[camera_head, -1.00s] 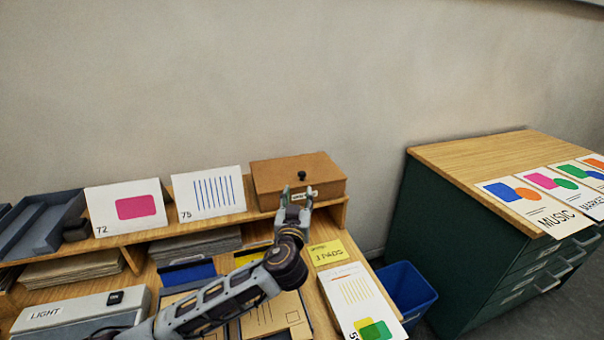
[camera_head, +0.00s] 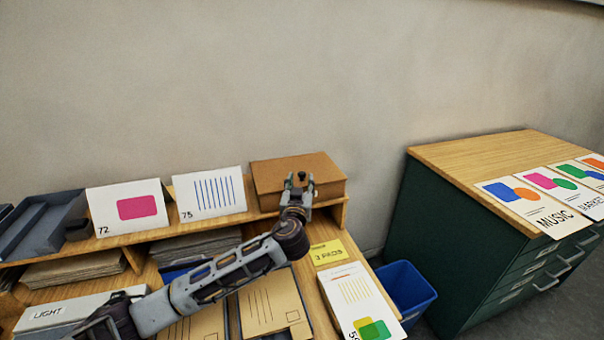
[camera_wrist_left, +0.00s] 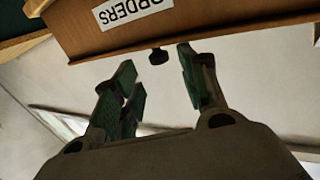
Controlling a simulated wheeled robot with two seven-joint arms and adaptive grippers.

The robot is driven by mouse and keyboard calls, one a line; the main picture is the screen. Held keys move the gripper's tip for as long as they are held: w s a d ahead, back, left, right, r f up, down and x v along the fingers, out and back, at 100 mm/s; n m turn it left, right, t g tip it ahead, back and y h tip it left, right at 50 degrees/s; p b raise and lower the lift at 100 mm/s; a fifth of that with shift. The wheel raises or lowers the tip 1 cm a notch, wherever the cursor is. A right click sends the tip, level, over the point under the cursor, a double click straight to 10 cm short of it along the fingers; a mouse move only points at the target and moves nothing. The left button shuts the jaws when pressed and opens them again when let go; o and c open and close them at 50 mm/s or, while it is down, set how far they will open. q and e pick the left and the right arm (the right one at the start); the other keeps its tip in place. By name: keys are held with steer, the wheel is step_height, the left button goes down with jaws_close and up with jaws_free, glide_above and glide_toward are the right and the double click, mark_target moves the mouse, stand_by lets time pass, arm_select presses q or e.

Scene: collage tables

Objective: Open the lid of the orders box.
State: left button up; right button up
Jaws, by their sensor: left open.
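The orders box (camera_head: 270,181) is a brown box on the right end of the raised shelf, with its lid down. My left gripper (camera_head: 300,184) is open and empty at the front of the box, with fingers either side of the knob. Contact cannot be told. My right gripper is not in view.
White cards numbered 72 (camera_head: 128,209) and 75 (camera_head: 209,193) stand left of the box on the shelf (camera_head: 160,233). A blue bin (camera_head: 408,291) and a green cabinet (camera_head: 440,220) are to the right. The wall is close behind.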

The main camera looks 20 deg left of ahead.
mark_target(302, 174)
arm_select(q)
steer(key=shift+x, duration=3.05)
steer(key=shift+w+p, duration=0.1)
steer(key=shift+p, duration=0.2)
steer(key=c, duration=0.5)
jaws_close()
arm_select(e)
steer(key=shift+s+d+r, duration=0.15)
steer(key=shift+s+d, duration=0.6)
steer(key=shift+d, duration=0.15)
